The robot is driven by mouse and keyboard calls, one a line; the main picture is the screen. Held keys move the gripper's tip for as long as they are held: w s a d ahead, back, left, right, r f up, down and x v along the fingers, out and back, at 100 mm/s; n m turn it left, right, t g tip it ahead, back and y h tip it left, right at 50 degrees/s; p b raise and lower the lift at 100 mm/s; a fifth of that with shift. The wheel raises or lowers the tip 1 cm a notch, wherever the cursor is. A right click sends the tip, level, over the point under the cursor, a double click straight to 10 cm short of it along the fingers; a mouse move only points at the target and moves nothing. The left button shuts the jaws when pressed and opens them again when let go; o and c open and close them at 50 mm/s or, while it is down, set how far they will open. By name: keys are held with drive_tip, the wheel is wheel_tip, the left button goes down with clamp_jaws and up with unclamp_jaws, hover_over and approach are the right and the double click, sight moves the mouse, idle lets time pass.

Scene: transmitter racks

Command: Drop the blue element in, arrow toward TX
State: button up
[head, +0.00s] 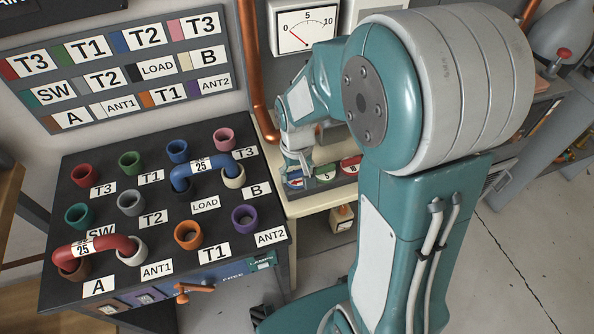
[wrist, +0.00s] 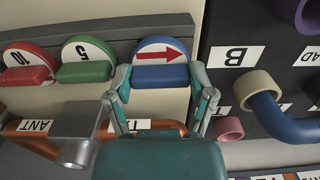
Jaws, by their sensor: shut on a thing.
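The blue element (wrist: 160,75) has a white face with a red arrow, which points right in the wrist view. My gripper (wrist: 162,92) is shut on it, with one finger at each side. It is in line with the green and red elements along a grey rack; I cannot tell if it is clear of the rack. In the head view the blue element (head: 295,180) shows partly below my gripper (head: 297,165). A grey metal block with a round socket (wrist: 80,135) sits on a copper pipe. Labels ANT (wrist: 34,126) and TX, partly covered, flank the block.
A green element marked 5 (wrist: 82,72) and a red one marked 10 (wrist: 28,75) stand left of the blue one. A black patch panel (head: 105,195) holds coloured sockets and two looped plugs. A meter (head: 304,27) hangs behind; a copper pipe (head: 250,75) runs beside it.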

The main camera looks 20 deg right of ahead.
sight(298, 173)
drive_tip(key=shift+d+f, duration=0.15)
drive_tip(key=shift+f, duration=0.25)
drive_tip(key=o, duration=0.9)
wheel_tip(298, 173, up, 13)
drive_tip(key=s+r+t, duration=0.2)
drive_tip(key=s+r, duration=0.1)
drive_tip(key=s, duration=0.4)
drive_tip(key=s+r+t, duration=0.3)
drive_tip(key=s, duration=0.4)
drive_tip(key=shift+r+t, duration=0.2)
drive_tip(key=shift+t, duration=0.1)
